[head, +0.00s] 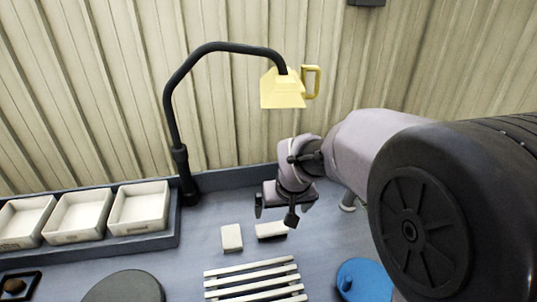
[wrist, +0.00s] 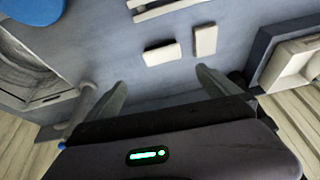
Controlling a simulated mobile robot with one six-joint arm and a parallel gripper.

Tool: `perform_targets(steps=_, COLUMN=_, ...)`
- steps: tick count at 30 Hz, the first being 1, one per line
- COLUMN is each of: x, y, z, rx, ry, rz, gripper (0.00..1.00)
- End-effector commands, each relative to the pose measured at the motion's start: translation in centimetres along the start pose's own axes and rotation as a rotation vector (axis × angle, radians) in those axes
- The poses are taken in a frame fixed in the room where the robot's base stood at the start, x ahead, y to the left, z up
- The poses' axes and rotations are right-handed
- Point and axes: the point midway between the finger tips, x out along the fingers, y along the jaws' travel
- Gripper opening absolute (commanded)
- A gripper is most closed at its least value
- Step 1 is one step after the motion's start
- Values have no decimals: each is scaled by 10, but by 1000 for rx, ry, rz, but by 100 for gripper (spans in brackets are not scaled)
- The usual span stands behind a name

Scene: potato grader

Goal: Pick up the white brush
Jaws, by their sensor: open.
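The white brush (head: 271,230) appears to be the pale block with a dark underside, lying on the grey-blue worktop. It also shows in the wrist view (wrist: 162,54), left of a similar plain white block (wrist: 205,40). My gripper (head: 275,211) is open and empty, above the worktop and close to the brush. In the wrist view my gripper's fingers (wrist: 160,78) stand apart, with the brush just beyond their tips and not between them. I see no contact.
The plain block (head: 231,238) lies close left of the brush. A white slatted rack (head: 250,275), a blue disc (head: 365,282) and a dark disc (head: 125,288) lie nearer. White trays (head: 138,208) stand left. A yellow-shaded lamp (head: 282,92) hangs behind, near a corrugated wall.

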Motion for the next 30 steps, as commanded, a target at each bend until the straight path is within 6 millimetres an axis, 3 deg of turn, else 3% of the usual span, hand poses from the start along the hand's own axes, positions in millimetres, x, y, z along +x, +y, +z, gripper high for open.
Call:
perform_targets(steps=3, x=24, y=-6, z=-9, rx=-47, ry=-11, rz=2, gripper=100)
perform_targets(steps=15, x=134, y=-6, z=-6, rx=-50, ry=-13, rz=2, gripper=100)
perform_targets(steps=22, x=156, y=-7, z=-6, rx=-49, ry=-11, rz=2, gripper=100)
perform_targets(steps=27, x=190, y=-7, z=-4, rx=-50, ry=-13, rz=2, gripper=100)
perform_targets(steps=30, x=200, y=-7, z=-5, rx=-50, ry=-11, rz=2, gripper=100)
